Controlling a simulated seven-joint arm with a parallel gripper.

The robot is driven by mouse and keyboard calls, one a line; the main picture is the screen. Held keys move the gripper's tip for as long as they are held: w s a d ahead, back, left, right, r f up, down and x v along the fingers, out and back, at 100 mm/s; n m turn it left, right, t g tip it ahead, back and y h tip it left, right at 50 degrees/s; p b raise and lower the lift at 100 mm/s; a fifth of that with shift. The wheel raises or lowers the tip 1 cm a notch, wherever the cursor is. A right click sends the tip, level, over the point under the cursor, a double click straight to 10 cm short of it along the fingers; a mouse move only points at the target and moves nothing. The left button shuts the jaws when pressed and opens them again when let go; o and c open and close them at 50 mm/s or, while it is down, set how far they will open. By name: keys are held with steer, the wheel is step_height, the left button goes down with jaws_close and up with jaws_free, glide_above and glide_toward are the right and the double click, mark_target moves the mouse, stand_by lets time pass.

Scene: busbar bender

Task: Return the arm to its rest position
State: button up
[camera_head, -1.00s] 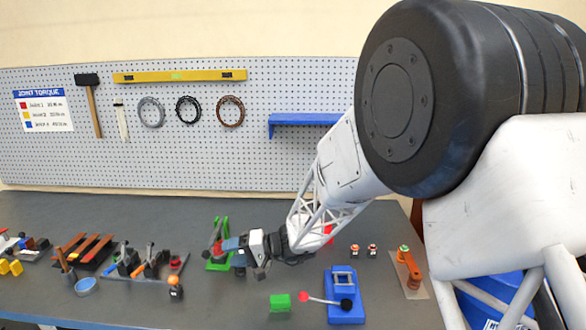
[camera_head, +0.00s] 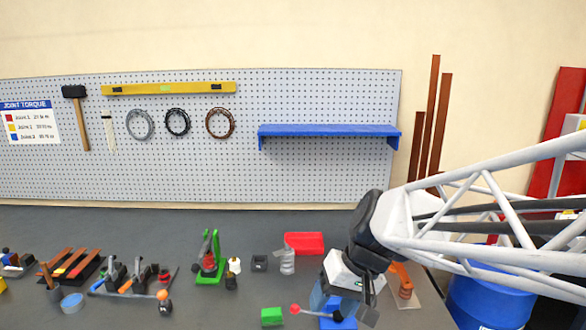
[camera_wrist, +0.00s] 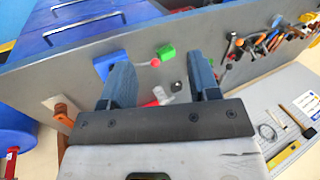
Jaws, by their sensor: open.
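My gripper shows in the wrist view (camera_wrist: 161,78) with its two blue-grey fingers spread apart and nothing held between them. In the head view my gripper hangs above the right part of the grey bench (camera_head: 200,308), below the white lattice arm link that comes in from the right edge. It partly hides the blue bender with the red-knobbed lever (camera_head: 296,309). A green block (camera_head: 271,316) lies just left of that lever. A green stand (camera_head: 209,262) with a red part stands further left, apart from the gripper.
A red bin (camera_head: 304,243) and a clear bottle (camera_head: 287,262) stand behind the gripper. Several tools line the left of the bench. A blue shelf (camera_head: 328,132) juts from the pegboard. A blue barrel (camera_head: 470,280) stands at the right, behind my arm. The air above the bench's left is clear.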

steer(key=s+d+r+m+t+h, duration=0.1)
steer(key=s+d+h, duration=0.4)
steer(key=s+d, duration=0.5)
steer(key=shift+s+d+m+t, duration=0.35)
steer(key=shift+d+t, duration=0.25)
steer(key=shift+t, duration=0.2)
